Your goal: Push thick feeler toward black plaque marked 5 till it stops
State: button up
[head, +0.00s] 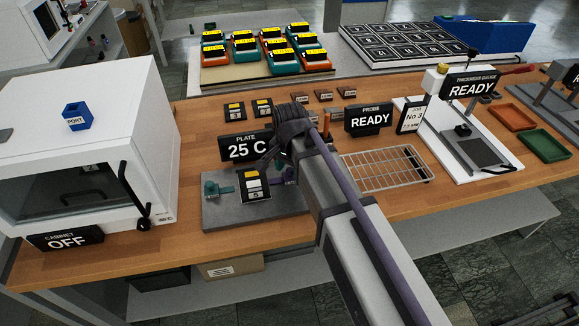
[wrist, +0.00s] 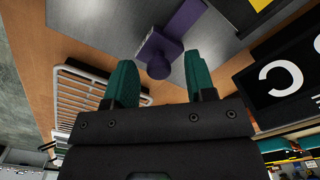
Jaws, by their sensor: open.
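A purple feeler (head: 290,175) with a round knob lies on the right of the grey plate (head: 228,212), partly hidden by my arm. A teal feeler (head: 213,188) with a knob lies on the plate's left. Between them stands a black plaque (head: 256,196) that seems to be marked 5, with a yellow and white block above it. In the wrist view the purple feeler (wrist: 184,22) points up and right. My gripper (wrist: 160,64) is open, its teal fingers on either side of the purple knob; contact cannot be told. Which feeler is thicker is unclear.
The "25 C" sign (head: 248,147) stands behind the plate. A wire rack (head: 388,168) lies right of my arm, also in the wrist view (wrist: 85,100). A white cabinet (head: 85,140) stands left. Small numbered plaques (head: 262,107) lie behind the sign.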

aim_at(290, 169)
notch_tip(290, 169, up, 11)
jog(key=p, duration=1)
jog(key=shift+p, duration=0.35)
jog(key=shift+d+f, duration=0.1)
jog(key=shift+f, duration=0.05)
notch_tip(290, 169, down, 11)
jog(key=b, duration=1.1)
